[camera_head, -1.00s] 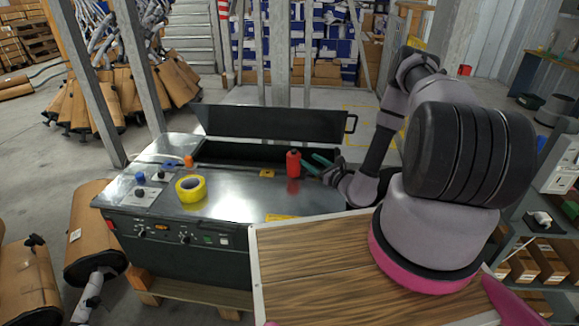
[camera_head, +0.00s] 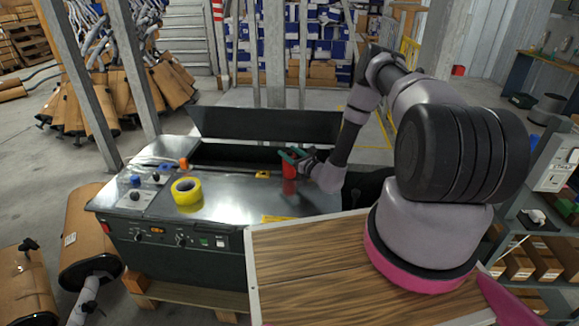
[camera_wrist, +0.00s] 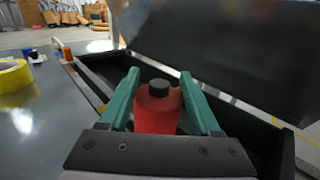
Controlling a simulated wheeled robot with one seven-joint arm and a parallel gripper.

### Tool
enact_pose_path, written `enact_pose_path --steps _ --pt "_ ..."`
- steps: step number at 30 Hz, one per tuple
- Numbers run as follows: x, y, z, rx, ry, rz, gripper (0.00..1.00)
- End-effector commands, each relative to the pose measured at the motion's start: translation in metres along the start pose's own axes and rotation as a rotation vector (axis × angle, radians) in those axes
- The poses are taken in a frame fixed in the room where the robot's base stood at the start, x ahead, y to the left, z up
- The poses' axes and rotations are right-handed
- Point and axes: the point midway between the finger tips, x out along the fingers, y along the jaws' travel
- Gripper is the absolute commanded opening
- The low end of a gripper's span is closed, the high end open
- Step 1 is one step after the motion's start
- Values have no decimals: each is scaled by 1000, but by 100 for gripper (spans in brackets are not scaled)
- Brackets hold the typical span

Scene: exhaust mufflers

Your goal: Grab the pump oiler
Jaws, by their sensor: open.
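A red bottle with a black cap, which I take for the pump oiler (camera_head: 289,171), stands upright on the metal top of the machine. My gripper (camera_head: 292,154) is at the bottle, with its green fingers near the bottle's upper part. In the wrist view, the red bottle (camera_wrist: 157,110) is between the two green fingers of my gripper (camera_wrist: 159,76), one on each side. The fingers are open, and I cannot tell whether either touches the bottle. The bottle's lower part is hidden by the gripper body in the wrist view.
A yellow tape roll (camera_head: 187,191) lies on the machine top (camera_head: 235,190) to the left. A raised black lid (camera_head: 265,124) stands behind the bottle over a dark trough. A wood-topped surface (camera_head: 320,262) is in front.

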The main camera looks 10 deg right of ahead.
Motion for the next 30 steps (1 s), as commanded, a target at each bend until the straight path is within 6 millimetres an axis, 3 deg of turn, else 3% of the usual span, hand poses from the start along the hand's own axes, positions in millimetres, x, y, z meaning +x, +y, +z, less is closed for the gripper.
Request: enact_pose_path --steps 5,7,10,11,30 --pt "0 0 0 1 0 0 64" --pt "0 0 0 1 0 0 45" --pt "0 0 0 1 0 0 7" --pt "0 0 0 1 0 0 0" --pt "0 0 0 1 0 1 0"
